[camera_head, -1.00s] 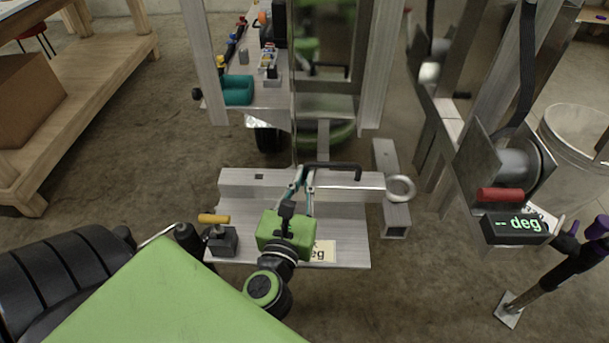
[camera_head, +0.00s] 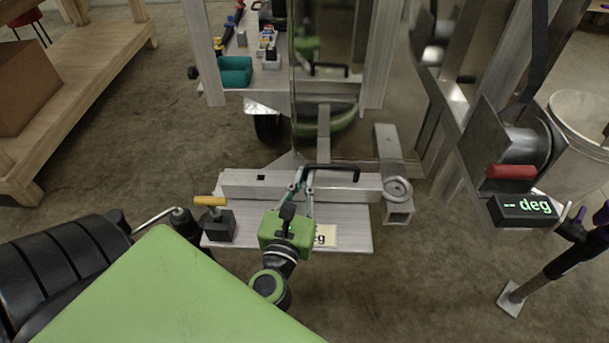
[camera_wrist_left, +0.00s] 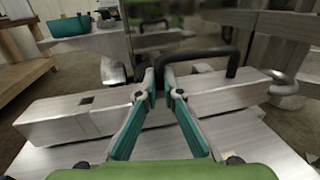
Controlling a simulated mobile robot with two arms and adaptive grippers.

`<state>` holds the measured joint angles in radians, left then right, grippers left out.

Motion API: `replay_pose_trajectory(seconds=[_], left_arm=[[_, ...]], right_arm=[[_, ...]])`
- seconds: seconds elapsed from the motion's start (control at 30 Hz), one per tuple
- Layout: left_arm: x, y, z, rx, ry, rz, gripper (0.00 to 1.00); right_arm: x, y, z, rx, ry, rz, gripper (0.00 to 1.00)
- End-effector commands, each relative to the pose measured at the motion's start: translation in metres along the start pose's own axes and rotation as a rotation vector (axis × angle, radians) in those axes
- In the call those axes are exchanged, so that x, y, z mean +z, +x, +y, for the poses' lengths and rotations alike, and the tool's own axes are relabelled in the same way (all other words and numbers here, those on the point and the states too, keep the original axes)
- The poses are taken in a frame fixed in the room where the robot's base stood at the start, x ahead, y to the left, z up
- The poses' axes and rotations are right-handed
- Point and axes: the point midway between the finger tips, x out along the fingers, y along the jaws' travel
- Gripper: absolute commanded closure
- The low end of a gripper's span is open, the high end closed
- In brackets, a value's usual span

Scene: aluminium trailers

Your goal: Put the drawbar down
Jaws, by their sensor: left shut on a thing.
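The drawbar (camera_head: 250,184) is a pale aluminium beam lying across the head view, with a metal ring at its right end (camera_head: 397,189) and a black bar handle (camera_head: 345,168) on top. My left gripper (camera_head: 303,182) is shut at the left end of this handle. In the left wrist view its teal-sided fingers (camera_wrist_left: 160,92) close on the black handle (camera_wrist_left: 205,53), above the drawbar (camera_wrist_left: 75,118). A flat aluminium plate (camera_head: 270,237) lies beneath and in front of the drawbar. I cannot tell whether they touch. My right gripper is not seen.
A dark block with a yellow handle (camera_head: 218,225) sits at the plate's left end. A square tube (camera_head: 386,145) runs behind the ring. A "-- deg" display (camera_head: 525,208) hangs on the right. A wooden bench (camera_head: 100,60) stands left. Floor shows between bench and plate.

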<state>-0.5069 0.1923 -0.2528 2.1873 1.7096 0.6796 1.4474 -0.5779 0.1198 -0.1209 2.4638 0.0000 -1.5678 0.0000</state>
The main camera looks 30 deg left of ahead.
Motion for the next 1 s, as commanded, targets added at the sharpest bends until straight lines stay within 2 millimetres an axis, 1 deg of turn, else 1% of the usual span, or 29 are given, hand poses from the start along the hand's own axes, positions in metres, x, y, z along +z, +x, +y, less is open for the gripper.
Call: replay_pose_trajectory(seconds=[0.03, 0.17, 0.33, 0.47, 0.5, 0.57, 0.87, 0.97, 1.0], left_arm=[[0.0027, 0.0009, -0.0002, 0.000, -0.001, -0.010, 1.00], [0.0025, 0.0009, -0.0002, 0.000, -0.001, -0.010, 1.00], [0.0027, 0.0009, -0.0002, 0.000, -0.002, -0.010, 1.00], [-0.0008, 0.0009, -0.0001, 0.000, -0.001, -0.010, 1.00], [-0.0057, 0.0000, 0.0000, 0.000, 0.000, 0.000, 0.90], [-0.0048, 0.0000, 0.0000, 0.000, 0.000, 0.000, 0.76], [-0.0046, 0.0000, 0.0000, 0.000, 0.000, 0.000, 0.76], [-0.0008, 0.0000, -0.0001, 0.000, 0.000, -0.001, 0.76], [-0.0023, -0.0027, -0.0002, -0.001, 0.000, 0.001, 0.76]], right_arm=[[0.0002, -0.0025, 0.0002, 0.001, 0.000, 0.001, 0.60], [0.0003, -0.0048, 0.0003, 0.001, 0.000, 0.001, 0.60], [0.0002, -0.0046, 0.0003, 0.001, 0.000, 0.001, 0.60], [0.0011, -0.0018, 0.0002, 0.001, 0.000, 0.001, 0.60], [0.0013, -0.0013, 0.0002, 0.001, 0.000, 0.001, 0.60], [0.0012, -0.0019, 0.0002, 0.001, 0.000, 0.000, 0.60], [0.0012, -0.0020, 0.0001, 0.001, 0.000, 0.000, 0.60], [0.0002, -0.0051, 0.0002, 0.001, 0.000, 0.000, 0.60], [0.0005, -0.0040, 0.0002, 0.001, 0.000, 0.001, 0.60]])
